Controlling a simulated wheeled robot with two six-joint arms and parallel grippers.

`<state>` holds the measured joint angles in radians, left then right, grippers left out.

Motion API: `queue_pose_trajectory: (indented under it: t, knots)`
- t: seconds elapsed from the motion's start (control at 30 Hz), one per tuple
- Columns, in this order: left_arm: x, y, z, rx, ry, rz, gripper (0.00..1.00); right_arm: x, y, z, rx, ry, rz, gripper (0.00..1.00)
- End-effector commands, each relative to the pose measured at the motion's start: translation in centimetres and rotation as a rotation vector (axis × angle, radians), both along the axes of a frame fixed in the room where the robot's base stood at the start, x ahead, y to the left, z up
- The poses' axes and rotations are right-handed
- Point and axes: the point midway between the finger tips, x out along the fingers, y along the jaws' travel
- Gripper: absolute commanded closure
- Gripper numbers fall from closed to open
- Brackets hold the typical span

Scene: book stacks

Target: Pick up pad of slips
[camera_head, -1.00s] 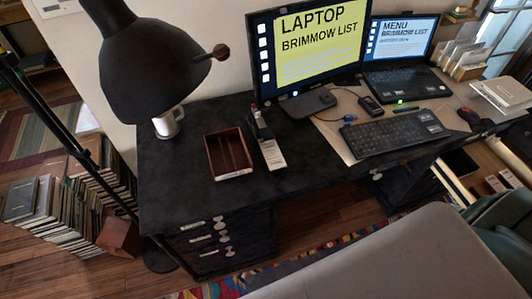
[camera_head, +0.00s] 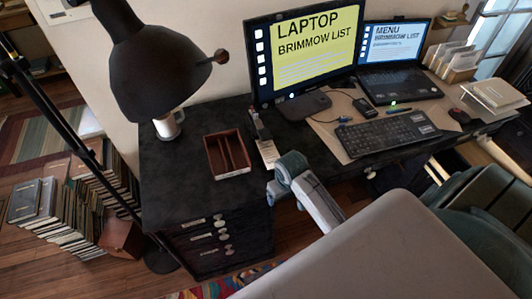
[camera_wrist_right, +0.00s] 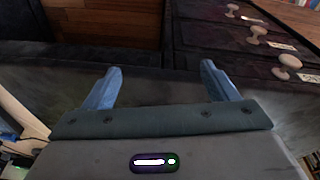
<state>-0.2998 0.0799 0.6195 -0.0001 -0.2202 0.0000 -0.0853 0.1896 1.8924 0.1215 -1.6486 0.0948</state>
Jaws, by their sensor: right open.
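The pad of slips (camera_head: 268,153) is a narrow pale block with small print on the black desk top, right of a brown wooden tray. Its lower end lies close to my right arm in the head view, and it is not recognisable in the right wrist view. My right gripper (camera_wrist_right: 160,68) has two blue fingers spread apart with nothing between them. It faces the dark desk front near the drawer knobs. In the head view my right arm reaches in from the lower right; its fingertips are not clear there. My left gripper is not in view.
The wooden tray (camera_head: 228,155) sits left of the pad, and a black lamp (camera_head: 155,65) overhangs the desk's left. A monitor (camera_head: 305,50), keyboard (camera_head: 385,133) and laptop (camera_head: 395,85) stand to the right. Drawer knobs (camera_wrist_right: 258,32) stick out from the desk front. The desk's front left is clear.

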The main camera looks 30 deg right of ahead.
Motion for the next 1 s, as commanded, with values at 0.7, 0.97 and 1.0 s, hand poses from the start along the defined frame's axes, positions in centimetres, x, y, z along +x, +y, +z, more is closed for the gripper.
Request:
queue_pose_trajectory:
  t: [0.7,0.97,1.0]
  knots:
    - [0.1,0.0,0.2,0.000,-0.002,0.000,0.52,15.8,-5.2,12.0,0.069,0.134,-0.173,0.20]
    - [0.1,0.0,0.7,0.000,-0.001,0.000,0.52,16.7,-5.6,12.0,0.080,0.155,-0.190,0.20]
    - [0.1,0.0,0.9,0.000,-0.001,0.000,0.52,16.7,-5.5,11.3,0.080,0.156,-0.190,0.20]
